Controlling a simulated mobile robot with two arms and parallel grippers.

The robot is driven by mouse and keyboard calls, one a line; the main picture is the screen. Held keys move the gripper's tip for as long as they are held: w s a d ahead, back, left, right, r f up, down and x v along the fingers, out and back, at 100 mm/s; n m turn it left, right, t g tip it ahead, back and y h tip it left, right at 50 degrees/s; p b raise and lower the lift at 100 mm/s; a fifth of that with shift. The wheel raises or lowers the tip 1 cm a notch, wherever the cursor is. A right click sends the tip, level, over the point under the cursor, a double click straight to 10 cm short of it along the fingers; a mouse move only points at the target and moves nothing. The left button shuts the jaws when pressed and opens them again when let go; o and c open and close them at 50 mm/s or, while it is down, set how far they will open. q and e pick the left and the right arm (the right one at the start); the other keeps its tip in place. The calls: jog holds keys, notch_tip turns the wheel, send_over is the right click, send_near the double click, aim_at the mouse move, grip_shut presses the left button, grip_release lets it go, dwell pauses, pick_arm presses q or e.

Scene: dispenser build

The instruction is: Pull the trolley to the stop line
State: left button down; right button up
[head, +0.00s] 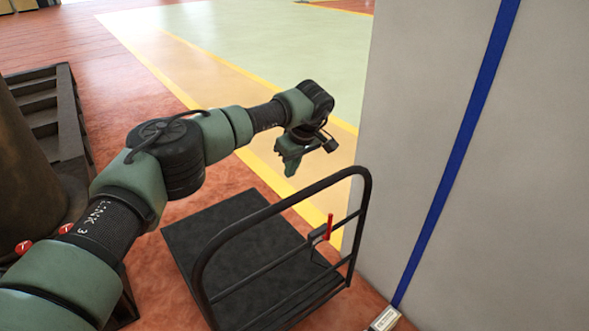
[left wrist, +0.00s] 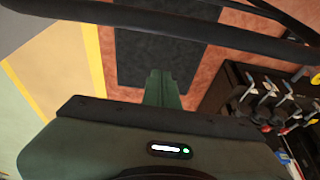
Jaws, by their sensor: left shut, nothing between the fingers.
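The trolley has a flat black platform (head: 215,235) and a dark tubular push handle (head: 285,203) standing on its near right side. A red lever (head: 329,227) sits on the handle frame. My left gripper (head: 291,168) hangs fingers down, shut and empty, just past the handle's top bar in the picture and apart from it. In the left wrist view the green fingers (left wrist: 160,88) are together, with the platform (left wrist: 150,60) behind them and the handle bar (left wrist: 180,25) crossing above. I cannot tell which floor marking is the stop line. My right gripper is not in view.
A grey wall or panel (head: 490,170) with a blue stripe (head: 455,165) stands close on the right. Dark steps (head: 45,100) are at the left. A tool rack (left wrist: 265,100) shows in the left wrist view. The yellow-edged green floor (head: 270,45) beyond is clear.

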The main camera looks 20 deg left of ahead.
pick_arm(q)
jog(key=s+d+f, duration=0.1)
jog(key=d+f+b, duration=0.1)
jog(key=shift+s+d+f, duration=0.3)
jog(key=shift+s, duration=0.1)
